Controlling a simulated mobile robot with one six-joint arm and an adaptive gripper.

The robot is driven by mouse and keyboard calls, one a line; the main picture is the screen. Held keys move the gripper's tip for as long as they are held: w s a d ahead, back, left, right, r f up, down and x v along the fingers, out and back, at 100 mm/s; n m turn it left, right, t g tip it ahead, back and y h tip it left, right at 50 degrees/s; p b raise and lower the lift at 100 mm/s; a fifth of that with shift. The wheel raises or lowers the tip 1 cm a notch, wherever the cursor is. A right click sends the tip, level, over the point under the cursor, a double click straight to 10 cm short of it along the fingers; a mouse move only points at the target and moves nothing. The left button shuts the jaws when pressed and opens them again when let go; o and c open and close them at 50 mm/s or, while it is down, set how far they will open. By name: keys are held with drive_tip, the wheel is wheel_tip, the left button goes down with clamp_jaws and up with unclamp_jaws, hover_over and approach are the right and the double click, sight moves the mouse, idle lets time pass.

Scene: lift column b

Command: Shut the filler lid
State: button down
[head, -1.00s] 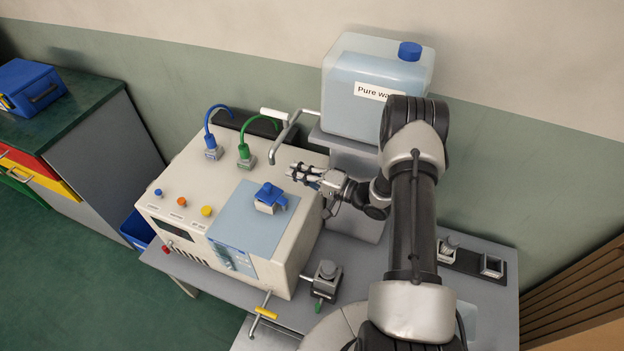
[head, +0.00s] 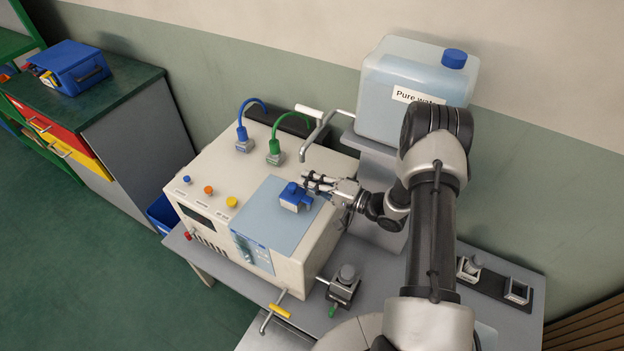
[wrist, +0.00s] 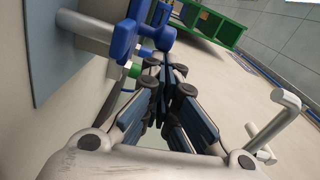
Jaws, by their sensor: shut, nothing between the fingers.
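The blue filler lid (head: 293,194) sits over a short pale filler neck on the light-blue panel (head: 262,222) of the cream machine (head: 222,179). In the wrist view the lid (wrist: 125,28) is at the upper left, at the end of the pale neck (wrist: 86,24). I cannot tell whether it is fully seated. My gripper (head: 308,182) is shut and empty, its fingertips close beside the lid's upper right side. In the wrist view my gripper (wrist: 166,75) points towards the lid's blue tab; contact is unclear.
Blue (head: 243,143) and green (head: 275,156) hose plugs stand behind the lid. A bent grey pipe (head: 318,135) rises behind my gripper. A water container (head: 415,88) stands on a raised shelf at the back right. A valve block (head: 344,286) is at the machine's front right.

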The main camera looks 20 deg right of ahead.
drive_tip(key=shift+a, duration=0.1)
idle(0.3)
drive_tip(key=v, duration=1.1)
drive_tip(key=shift+s+d, duration=0.25)
drive_tip(key=shift+d, duration=0.05)
